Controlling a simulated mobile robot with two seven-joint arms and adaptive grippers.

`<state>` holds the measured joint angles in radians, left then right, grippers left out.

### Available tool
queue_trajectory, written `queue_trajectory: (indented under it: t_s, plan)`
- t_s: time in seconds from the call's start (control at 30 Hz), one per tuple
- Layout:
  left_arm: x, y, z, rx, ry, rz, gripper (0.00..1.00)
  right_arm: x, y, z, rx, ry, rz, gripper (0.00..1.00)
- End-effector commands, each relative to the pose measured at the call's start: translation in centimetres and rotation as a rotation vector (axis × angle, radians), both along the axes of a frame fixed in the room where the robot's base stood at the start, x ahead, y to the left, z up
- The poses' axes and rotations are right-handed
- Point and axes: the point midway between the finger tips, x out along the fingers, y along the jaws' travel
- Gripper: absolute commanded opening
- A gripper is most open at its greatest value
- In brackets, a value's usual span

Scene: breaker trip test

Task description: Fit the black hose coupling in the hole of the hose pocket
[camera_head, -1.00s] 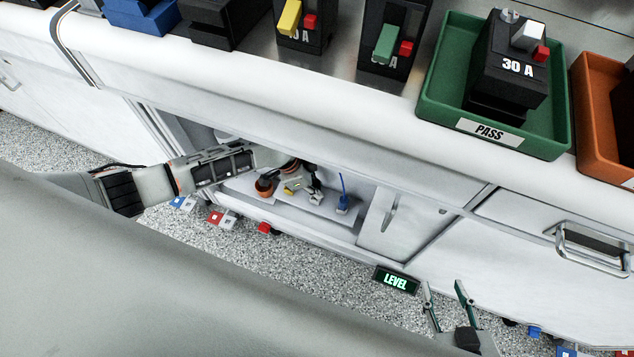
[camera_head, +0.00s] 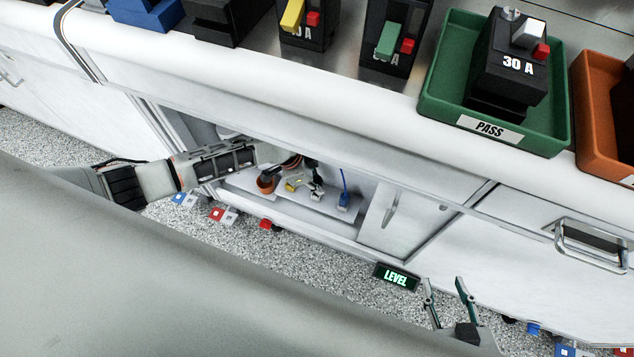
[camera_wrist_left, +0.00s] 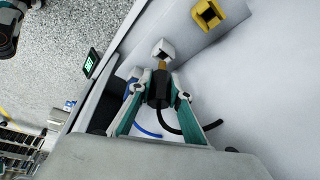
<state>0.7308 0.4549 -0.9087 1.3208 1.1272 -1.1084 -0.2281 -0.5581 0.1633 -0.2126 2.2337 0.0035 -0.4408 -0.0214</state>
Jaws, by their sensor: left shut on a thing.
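My left gripper (camera_wrist_left: 158,92) is shut on the black hose coupling (camera_wrist_left: 157,87), inside the open low cabinet compartment. The coupling has a brass-coloured tip, and a black hose (camera_wrist_left: 198,132) trails behind it. The tip points at the white hose pocket (camera_wrist_left: 164,49), at or very near its face; I cannot tell whether it is in the hole. The white pocket also shows in the head view (camera_head: 317,194), where my left gripper (camera_head: 313,168) is partly hidden by the counter edge. My right gripper (camera_head: 444,284) is open and empty outside the cabinet, low at the right.
A yellow pocket (camera_wrist_left: 208,14) and a blue one (camera_head: 343,201) flank the white pocket. The counter edge overhangs the compartment. A LEVEL sign (camera_head: 396,277) is near my right gripper. A green PASS tray (camera_head: 440,100) is on the counter.

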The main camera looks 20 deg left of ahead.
Motion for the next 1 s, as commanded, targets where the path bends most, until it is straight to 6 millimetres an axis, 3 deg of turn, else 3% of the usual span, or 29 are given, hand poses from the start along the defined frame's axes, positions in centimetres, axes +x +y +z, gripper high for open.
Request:
queue_trajectory:
  t_s: [1.0]
  plan:
    - [0.0,-0.03,-0.04,-0.001,0.001,0.001,0.0,0.19,-0.02,0.39,0.0,-0.007,0.0,0.39]
